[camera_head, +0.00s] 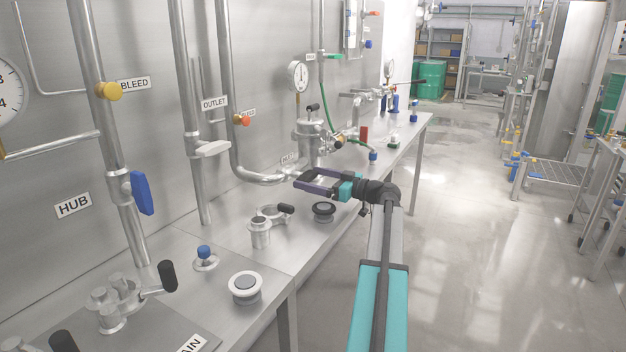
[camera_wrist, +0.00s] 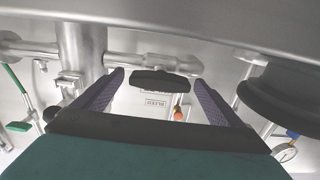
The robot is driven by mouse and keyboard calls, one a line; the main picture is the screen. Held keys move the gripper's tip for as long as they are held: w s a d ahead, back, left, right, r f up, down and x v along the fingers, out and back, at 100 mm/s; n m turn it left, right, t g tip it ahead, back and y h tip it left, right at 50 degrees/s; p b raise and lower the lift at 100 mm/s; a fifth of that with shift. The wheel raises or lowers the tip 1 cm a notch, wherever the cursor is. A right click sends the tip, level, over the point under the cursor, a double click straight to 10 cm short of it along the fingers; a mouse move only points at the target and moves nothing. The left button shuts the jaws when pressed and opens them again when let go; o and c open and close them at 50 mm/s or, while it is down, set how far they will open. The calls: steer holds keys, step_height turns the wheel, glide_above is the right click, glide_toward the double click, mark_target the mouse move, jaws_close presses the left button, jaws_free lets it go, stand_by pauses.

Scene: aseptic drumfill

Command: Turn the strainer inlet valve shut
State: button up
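A dark bar-shaped valve handle (camera_wrist: 160,79) sits crosswise on a horizontal steel pipe in the wrist view; it appears to be the strainer inlet valve. My gripper (camera_head: 303,179) is open, and its two fingers (camera_wrist: 159,85) stand to either side of this handle in the picture. I see no contact, and the remaining depth is hard to judge. In the head view my gripper is beside the bent steel inlet pipe (camera_head: 262,174), below the strainer housing (camera_head: 313,137); the handle cannot be made out there.
An orange knob (camera_head: 243,120) is on the wall pipe, and a gauge (camera_head: 298,76) stands above the strainer.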

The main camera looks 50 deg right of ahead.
steer(key=c, duration=1)
steer(key=shift+m, duration=0.3)
steer(key=m, duration=0.4)
steer(key=m+p, duration=0.2)
steer(key=m, duration=0.2)
steer(key=shift+r+m, duration=0.15)
steer(key=shift+m, duration=0.25)
steer(key=m+p, duration=0.2)
steer(key=m, duration=0.2)
steer(key=shift+p, duration=0.4)
steer(key=shift+m+p, duration=1.3)
steer(key=shift+m, duration=1.1)
